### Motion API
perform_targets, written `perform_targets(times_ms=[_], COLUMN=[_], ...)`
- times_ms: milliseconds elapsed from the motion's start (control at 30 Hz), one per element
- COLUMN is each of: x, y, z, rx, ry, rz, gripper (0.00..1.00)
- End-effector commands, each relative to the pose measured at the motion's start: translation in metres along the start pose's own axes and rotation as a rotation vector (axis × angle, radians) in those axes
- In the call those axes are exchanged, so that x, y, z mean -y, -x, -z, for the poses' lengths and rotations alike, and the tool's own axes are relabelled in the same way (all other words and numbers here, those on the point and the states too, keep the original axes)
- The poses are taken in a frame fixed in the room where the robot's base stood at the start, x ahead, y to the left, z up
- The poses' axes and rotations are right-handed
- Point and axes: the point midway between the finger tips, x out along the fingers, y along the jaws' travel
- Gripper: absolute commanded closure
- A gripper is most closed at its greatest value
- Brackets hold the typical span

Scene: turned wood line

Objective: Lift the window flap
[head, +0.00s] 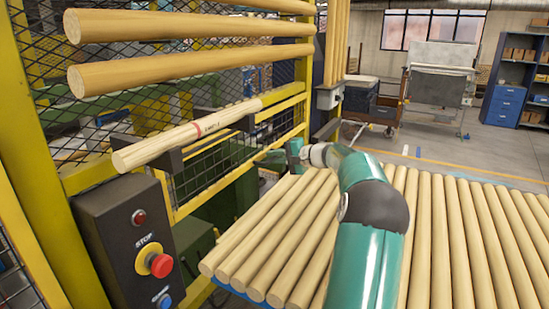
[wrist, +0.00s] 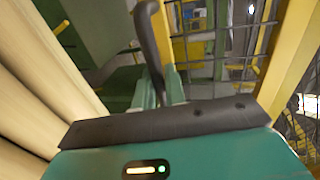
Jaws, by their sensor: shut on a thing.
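The window flap (head: 236,150) looks like a framed mesh panel in the yellow guard fence on the left, below the shelf with the marked rod. Its lower yellow bar (head: 240,176) runs up to the right. My gripper (head: 268,158) is at the right part of this panel, close to its lower bar. In the wrist view my gripper (wrist: 165,88) is shut on a dark curved bar that looks like a handle (wrist: 150,38). Mesh and a yellow frame post (wrist: 293,50) show beside it. Where the handle joins the flap is not clear.
A marked rod (head: 195,134) lies on dark brackets left of my arm. A control box (head: 125,225) with a red stop button stands at lower left. Several turned rods (head: 440,240) cover the table under my arm. Open floor (head: 445,150) lies beyond.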

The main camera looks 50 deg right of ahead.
Motion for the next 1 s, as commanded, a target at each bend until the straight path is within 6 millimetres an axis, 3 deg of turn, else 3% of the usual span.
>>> perform_targets(times_ms=[367, 800, 1000], x=[0.006, 0.027, 0.037], y=[0.028, 0.075, 0.089], z=[0.0, 0.001, 0.001], rx=[0.002, 0.001, -0.002], ry=[0.006, 0.005, 0.0], rz=[-0.186, -0.537, -0.603], gripper=[1.0, 1.0, 1.0])
